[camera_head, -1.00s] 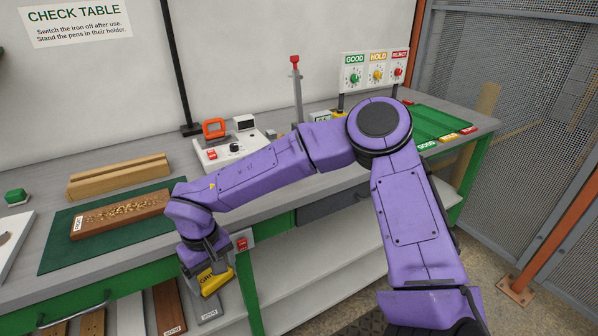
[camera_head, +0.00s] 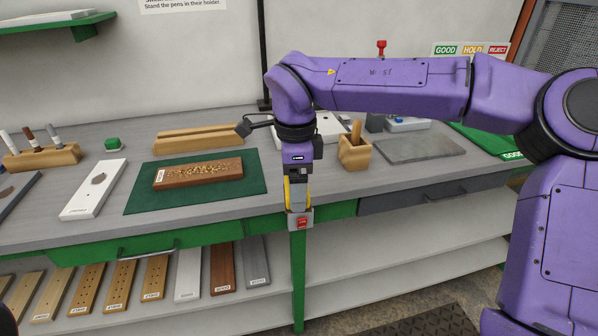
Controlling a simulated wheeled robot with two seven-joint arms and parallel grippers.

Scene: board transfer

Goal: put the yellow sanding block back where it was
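My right arm comes in from the right, and its gripper (camera_head: 299,182) points down at the table's front edge. It is shut on the yellow sanding block (camera_head: 297,196), which is seen narrow-side on and partly covered by the fingers. The block is just above a pale box with a red switch (camera_head: 301,222) at the table front; I cannot tell whether they touch. A brown board with golden crumbs (camera_head: 200,172) lies on the green mat (camera_head: 140,200) to the left. My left gripper is out of view.
A wooden holder (camera_head: 355,155) and grey slab (camera_head: 416,149) stand right of the gripper.

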